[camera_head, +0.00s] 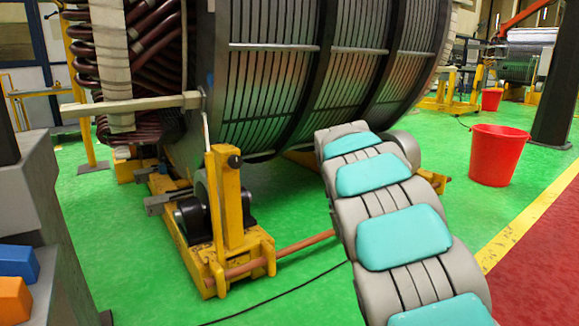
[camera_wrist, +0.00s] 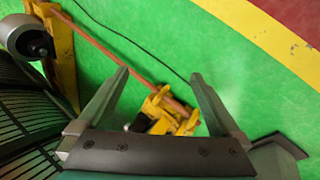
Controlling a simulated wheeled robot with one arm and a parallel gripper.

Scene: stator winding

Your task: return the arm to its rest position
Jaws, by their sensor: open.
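My arm (camera_head: 405,235), grey with teal pads, stretches in the head view from the lower right up to the lower side of the large stator (camera_head: 300,65). My gripper is hidden behind the arm's far end there. In the wrist view my gripper (camera_wrist: 160,75) is open, its two fingers wide apart with nothing held between them. Past the fingers, a yellow support stand (camera_wrist: 175,112) shows near the green floor, apart from them. The stator's dark slatted side (camera_wrist: 30,115) fills the lower left of the wrist view, close to the gripper.
A yellow roller stand (camera_head: 228,215) with a reddish bar (camera_head: 300,245) stands left of the arm. A black cable (camera_head: 290,290) crosses the floor. A red bucket (camera_head: 496,155) and dark post (camera_head: 556,85) stand right. Blue (camera_head: 18,263) and orange (camera_head: 14,299) blocks are lower left.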

